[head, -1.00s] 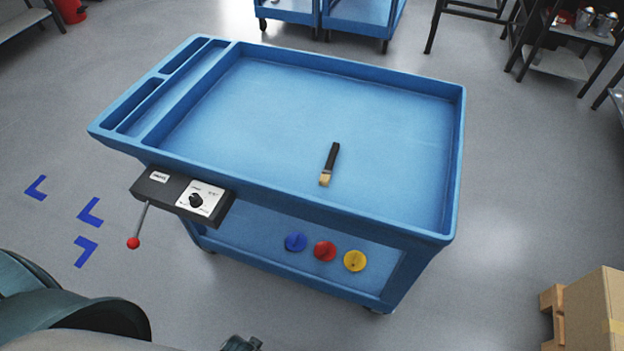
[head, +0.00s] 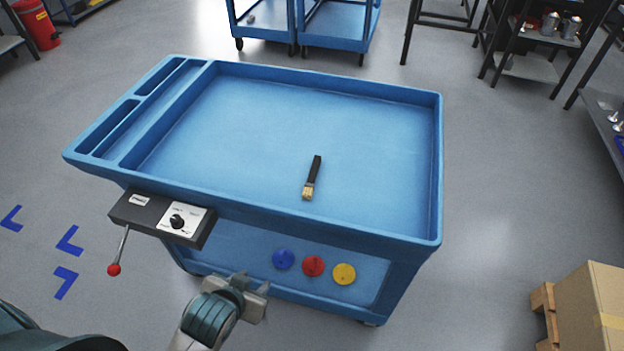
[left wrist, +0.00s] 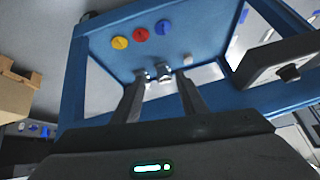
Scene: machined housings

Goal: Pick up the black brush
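The black brush (head: 313,177) lies flat in the blue tray top of the cart, right of its middle. Its dark handle points away from me and its pale bristles point toward the cart's front edge. My left gripper (head: 256,285) is low in front of the cart, below the tray's height in the picture and well apart from the brush. In the left wrist view its two fingers (left wrist: 161,78) stand apart with nothing held between them. The brush does not show in that view. My right gripper is not in view.
The blue cart (head: 441,170) has a raised rim around its tray, which is otherwise clear. A black control box (head: 160,217) with a red-tipped lever sticks out at its front left. Blue, red and yellow discs (head: 313,266) sit below. A cardboard box (head: 590,305) stands at right.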

